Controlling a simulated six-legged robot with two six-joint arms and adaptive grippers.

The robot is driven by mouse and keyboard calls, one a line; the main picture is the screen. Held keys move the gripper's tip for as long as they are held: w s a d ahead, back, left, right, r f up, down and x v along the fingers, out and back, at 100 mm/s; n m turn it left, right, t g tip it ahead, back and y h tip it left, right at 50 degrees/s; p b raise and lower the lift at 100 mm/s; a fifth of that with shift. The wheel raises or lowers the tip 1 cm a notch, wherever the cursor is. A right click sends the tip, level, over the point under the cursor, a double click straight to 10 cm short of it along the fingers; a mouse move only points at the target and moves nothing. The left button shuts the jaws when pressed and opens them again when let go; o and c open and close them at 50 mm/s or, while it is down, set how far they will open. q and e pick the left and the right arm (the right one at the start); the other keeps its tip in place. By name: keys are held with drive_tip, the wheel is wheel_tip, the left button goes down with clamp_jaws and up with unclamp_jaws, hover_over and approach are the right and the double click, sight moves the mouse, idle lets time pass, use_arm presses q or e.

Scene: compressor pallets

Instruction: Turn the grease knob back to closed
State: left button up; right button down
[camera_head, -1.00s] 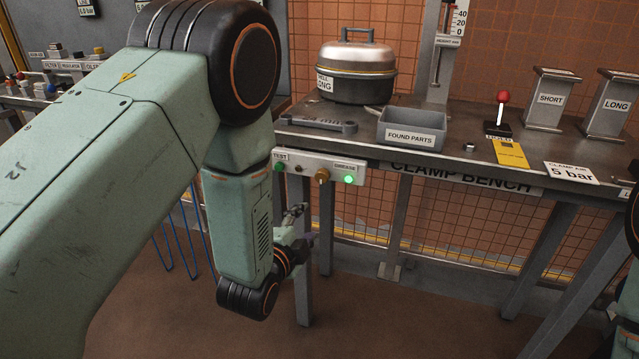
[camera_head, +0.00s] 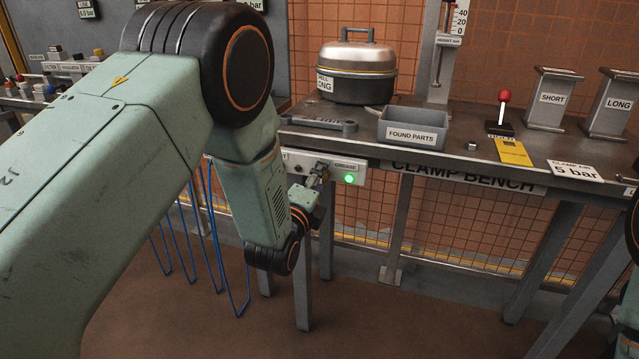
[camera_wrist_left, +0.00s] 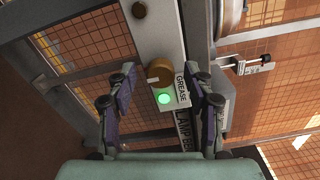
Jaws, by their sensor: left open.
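The grease knob (camera_wrist_left: 159,70) is a brass-coloured round knob on the pale control panel, beside the GREASE label (camera_wrist_left: 181,89) and a lit green lamp (camera_wrist_left: 163,98). In the head view the lamp (camera_head: 349,179) glows on the panel (camera_head: 346,164) under the bench edge; the knob is mostly hidden by my left gripper (camera_head: 319,175). In the left wrist view my left gripper (camera_wrist_left: 165,88) is open, its two fingers on either side of the knob, apparently not gripping it. My right gripper is not in view; part of my right arm shows at the right edge.
The clamp bench (camera_head: 455,157) stands above the panel, with its front edge close over it. On it are a grey found-parts bin (camera_head: 411,136), a lidded pot (camera_head: 357,72) and a red-knobbed lever (camera_head: 503,97). A bench leg (camera_head: 302,285) stands below the panel.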

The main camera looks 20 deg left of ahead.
use_arm(q)
drive_tip(key=shift+w, duration=0.35)
drive_tip(key=shift+c, duration=0.2)
clamp_jaws()
